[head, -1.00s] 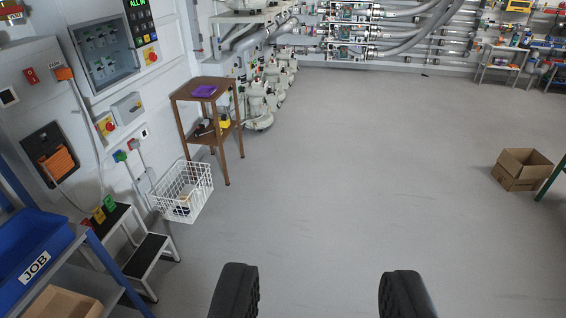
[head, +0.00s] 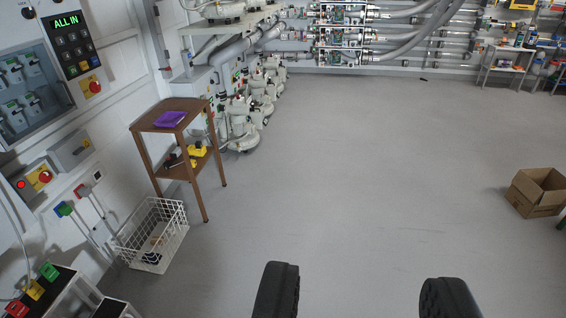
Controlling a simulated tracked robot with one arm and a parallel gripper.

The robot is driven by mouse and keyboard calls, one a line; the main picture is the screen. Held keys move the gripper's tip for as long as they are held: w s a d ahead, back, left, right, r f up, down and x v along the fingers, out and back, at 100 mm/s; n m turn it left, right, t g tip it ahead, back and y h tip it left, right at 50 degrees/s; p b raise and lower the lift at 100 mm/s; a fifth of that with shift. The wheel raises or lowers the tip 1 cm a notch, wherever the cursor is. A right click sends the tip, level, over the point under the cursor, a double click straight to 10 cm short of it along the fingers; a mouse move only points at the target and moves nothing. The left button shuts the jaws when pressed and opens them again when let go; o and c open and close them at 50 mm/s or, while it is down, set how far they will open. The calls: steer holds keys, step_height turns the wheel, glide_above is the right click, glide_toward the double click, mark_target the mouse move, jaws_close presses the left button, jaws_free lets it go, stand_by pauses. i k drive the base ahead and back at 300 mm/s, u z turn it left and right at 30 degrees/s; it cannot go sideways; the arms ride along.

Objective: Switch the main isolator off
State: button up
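On the left wall are two red rotary switches on yellow plates. One (head: 93,87) sits below a keypad panel with a green "ALL IN" display (head: 68,22). The other (head: 45,177) is on a grey box lower down, beside a lit red lamp (head: 21,184). I cannot tell which one is the main isolator, and their handle positions are too small to read. My gripper (head: 362,290) is open and empty, its two black fingers apart over bare floor, well to the right of both switches.
A brown wooden stand (head: 172,130) holds a purple item (head: 169,119). A cardboard box (head: 538,192) is at right. The middle floor is clear.

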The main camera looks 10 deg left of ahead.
mark_target(94, 86)
steer(key=u, duration=0.1)
steer(key=i, duration=1.3)
steer(key=u, duration=0.7)
steer(key=i, duration=1.4)
steer(key=u, duration=0.65)
steer(key=i, duration=0.6)
steer(key=u, duration=0.3)
